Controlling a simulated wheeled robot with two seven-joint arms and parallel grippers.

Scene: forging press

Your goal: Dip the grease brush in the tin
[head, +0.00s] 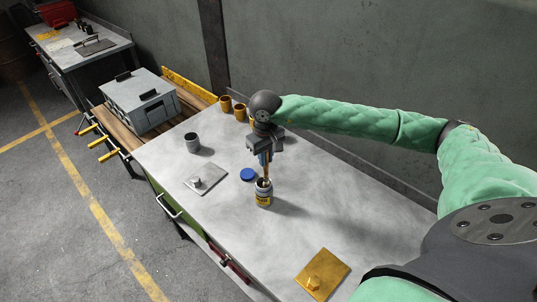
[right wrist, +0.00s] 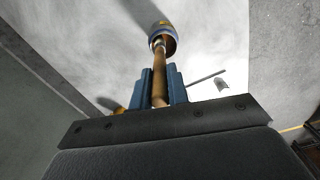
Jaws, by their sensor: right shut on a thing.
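My right gripper (head: 265,158) is above the workbench, shut on the wooden handle of the grease brush (head: 266,172). The brush hangs nearly upright, head down. In the right wrist view its brown handle (right wrist: 159,82) sits between my blue fingers (right wrist: 161,88). The open tin (head: 263,198), with a yellow label, stands upright on the bench directly below. It also shows in the right wrist view (right wrist: 163,28). The brush's lower end is at the tin's mouth, its bristles hidden; I cannot tell how deep they reach. My left gripper is out of view.
A blue lid (head: 247,174) lies left of the tin on the workbench (head: 225,215). A grey plate with a knob (head: 205,179), a grey cup (head: 192,143), brass cups (head: 226,103) and a brass plate (head: 322,275) stand around. Bench between tin and brass plate is clear.

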